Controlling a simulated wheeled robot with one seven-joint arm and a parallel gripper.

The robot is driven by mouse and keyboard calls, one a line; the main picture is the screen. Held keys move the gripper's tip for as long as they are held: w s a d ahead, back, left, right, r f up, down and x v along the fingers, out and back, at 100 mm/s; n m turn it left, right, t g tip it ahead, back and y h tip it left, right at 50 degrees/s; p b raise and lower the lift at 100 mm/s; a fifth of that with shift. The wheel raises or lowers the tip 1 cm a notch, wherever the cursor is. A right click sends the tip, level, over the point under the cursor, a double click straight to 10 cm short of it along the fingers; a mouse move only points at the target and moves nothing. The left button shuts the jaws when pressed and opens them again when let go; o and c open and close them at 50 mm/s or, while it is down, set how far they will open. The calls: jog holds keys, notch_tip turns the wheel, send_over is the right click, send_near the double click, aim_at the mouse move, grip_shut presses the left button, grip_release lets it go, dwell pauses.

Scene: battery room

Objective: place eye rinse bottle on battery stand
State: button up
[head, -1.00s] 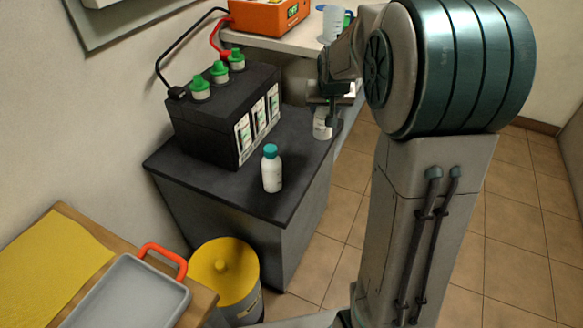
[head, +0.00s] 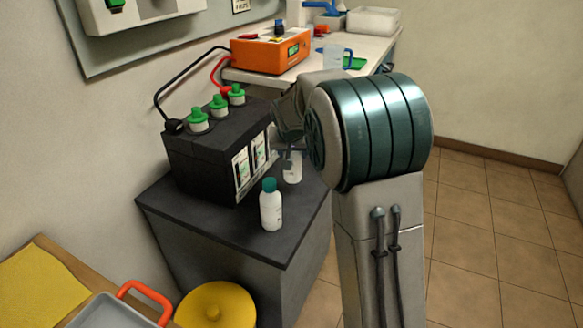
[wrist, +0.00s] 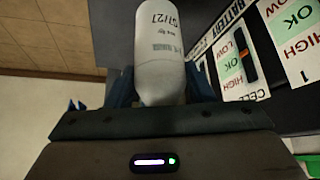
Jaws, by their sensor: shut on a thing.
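My gripper (head: 287,156) is shut on a white bottle, the eye rinse bottle (head: 293,170), beside the right side of the black battery. In the wrist view the bottle (wrist: 160,50) sits between the two fingers, with small printed marks on its white body; its cap is not visible. The battery stand (head: 234,232) is a dark grey cabinet with a flat top. The held bottle is over the stand's top near its right edge; I cannot tell whether its base touches.
A second white bottle with a teal cap (head: 271,205) stands upright near the stand's front corner. The black battery (head: 205,160) with green caps and cables fills the left of the top. A yellow-lidded bin (head: 215,305) is in front. An orange charger (head: 268,52) is on the bench behind.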

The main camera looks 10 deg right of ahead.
jog(key=shift+w+a+f+b, duration=0.15)
jog(key=shift+f+b, duration=0.55)
jog(key=shift+f, duration=1.4)
jog(key=shift+f, duration=0.2)
jog(key=o, duration=1.2)
jog(key=shift+c, duration=0.2)
jog(key=shift+r, duration=0.1)
